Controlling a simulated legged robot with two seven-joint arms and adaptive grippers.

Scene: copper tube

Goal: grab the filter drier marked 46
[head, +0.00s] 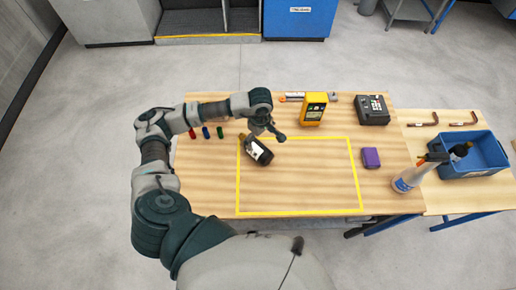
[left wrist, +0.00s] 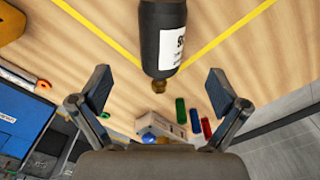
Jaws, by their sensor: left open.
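A black cylinder with a white label (head: 261,153), which looks like a filter drier, lies on the wooden table inside the yellow taped outline, near its upper left corner. In the left wrist view the same cylinder (left wrist: 163,45) shows its label side-on; the marking is only partly in sight and I cannot read it surely. Its brass-coloured end points toward my gripper. My left gripper (head: 268,133) is just above and beside the cylinder. In the left wrist view its fingers (left wrist: 160,88) are spread apart with the brass end between their tips. My right gripper is not in view.
A yellow meter (head: 313,108), a dark device (head: 372,110) and a purple box (head: 371,158) stand on the table. Red, blue and green small cylinders (head: 206,132) lie left. A spray bottle (head: 408,180) and blue bin (head: 480,166) are right. The outline's middle is clear.

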